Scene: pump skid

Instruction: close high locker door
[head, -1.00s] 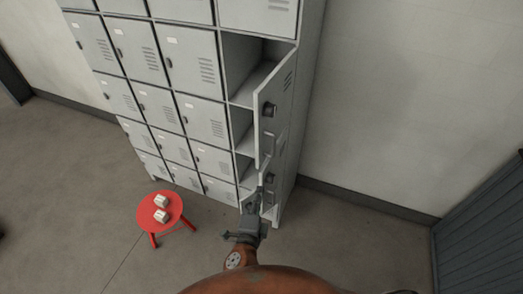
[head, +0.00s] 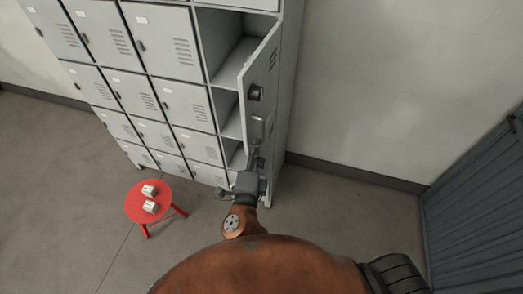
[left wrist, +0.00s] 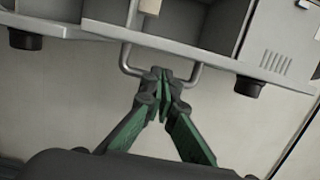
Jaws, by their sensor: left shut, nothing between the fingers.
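The high locker door (head: 260,78) is grey and stands open at the right end of the locker bank. It has a black knob (head: 256,93) and a U-shaped handle (head: 269,128) below it. My left gripper (head: 253,154) is below that handle in the head view, in front of the right column. In the left wrist view its green and black fingers (left wrist: 163,76) are shut together at a U-shaped metal handle (left wrist: 194,76), with nothing between them. I cannot tell whether they touch the handle. My right gripper is not in view.
The grey locker bank (head: 166,45) has several shut doors to the left. Open compartments (head: 226,66) show behind the door. A red stool (head: 134,205) with two small white boxes stands on the floor at left. A bare wall and blue-grey panels (head: 480,210) are at right.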

